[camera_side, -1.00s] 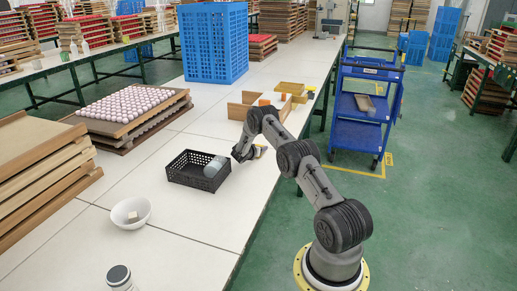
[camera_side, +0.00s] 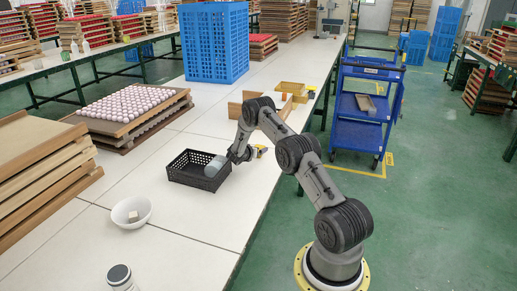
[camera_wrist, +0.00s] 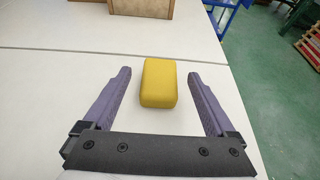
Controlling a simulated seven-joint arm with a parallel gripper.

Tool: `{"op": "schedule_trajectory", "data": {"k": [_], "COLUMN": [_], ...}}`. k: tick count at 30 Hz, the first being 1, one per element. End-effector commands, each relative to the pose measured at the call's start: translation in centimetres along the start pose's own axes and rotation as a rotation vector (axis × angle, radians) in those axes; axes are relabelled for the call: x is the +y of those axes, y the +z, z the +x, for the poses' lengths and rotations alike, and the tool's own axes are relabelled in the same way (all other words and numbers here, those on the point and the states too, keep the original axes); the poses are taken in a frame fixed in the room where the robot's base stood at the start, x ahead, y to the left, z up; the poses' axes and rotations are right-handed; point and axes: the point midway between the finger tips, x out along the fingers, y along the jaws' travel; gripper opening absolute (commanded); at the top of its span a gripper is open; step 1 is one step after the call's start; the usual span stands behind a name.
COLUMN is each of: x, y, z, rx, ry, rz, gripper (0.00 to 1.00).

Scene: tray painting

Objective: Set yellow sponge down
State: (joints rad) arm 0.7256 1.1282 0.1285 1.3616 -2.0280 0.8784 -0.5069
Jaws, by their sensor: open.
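The yellow sponge (camera_wrist: 160,83) rests on the white table in the wrist view, between the two finger ends with a clear gap on each side. In the side view it shows as a small yellow patch (camera_side: 261,149) beside my gripper (camera_side: 250,153), partly hidden. My gripper (camera_wrist: 158,73) is open, and neither finger touches the sponge. How high the fingers are above the table is hard to tell.
A white bowl (camera_side: 127,220) holds a small block. Wooden trays (camera_side: 292,90) stand behind my arm. The table's right edge is close by.

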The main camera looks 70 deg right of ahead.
Motion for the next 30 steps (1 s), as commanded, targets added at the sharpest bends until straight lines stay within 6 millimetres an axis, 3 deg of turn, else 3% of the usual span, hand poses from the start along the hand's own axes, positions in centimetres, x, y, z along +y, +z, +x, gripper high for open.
{"op": "schedule_trajectory", "data": {"k": [6, 14, 19, 24, 30], "x": [0.1, 0.0, 0.2, -0.5, -3.3], "y": [0.1, 0.1, 2.6, 7.9, 11.9], "z": [-4.5, -7.3, -10.0, -17.1, -27.1], "rx": [-0.001, -0.001, 0.004, 0.047, 0.166], "ry": [0.002, 0.000, -0.018, -0.070, -0.136], "rz": [-0.001, 0.002, 0.089, 0.339, 0.677], "gripper": [0.91, 0.91, 0.91, 0.91, 0.91]}}
